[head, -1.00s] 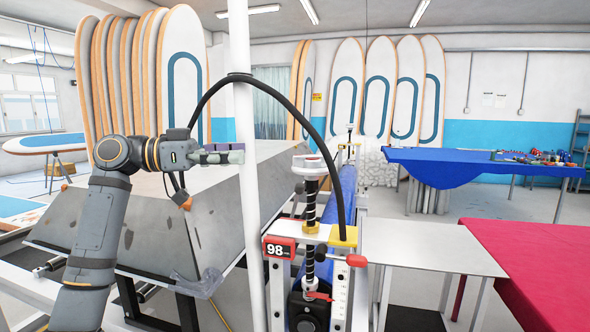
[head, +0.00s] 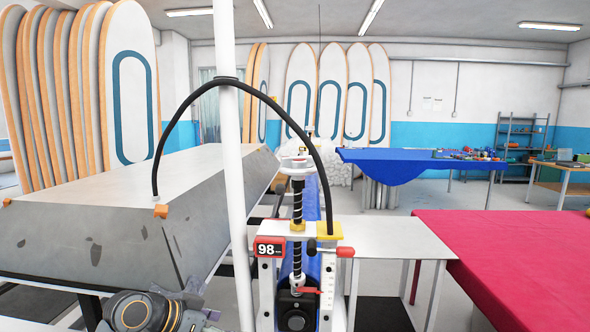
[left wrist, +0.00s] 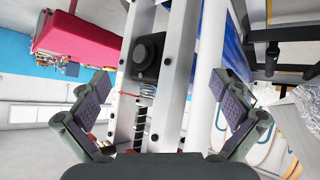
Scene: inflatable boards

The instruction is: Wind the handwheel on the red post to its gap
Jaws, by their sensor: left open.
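The screw stands in a white frame (head: 267,300) with a red readout (head: 270,250) showing 98, a red knob and a red pointer beside a scale. My left gripper (head: 195,303) is low at the bottom edge, left of the frame and well below the handwheel. In the left wrist view my left gripper (left wrist: 165,88) is open, its fingers apart with white rails and a black block (left wrist: 147,55) beyond. The handwheel is not clear there. My right gripper is out of view.
A large grey block (head: 100,240) fills the left. A grey table (head: 390,236) and a red-covered table (head: 510,260) stand to the right.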

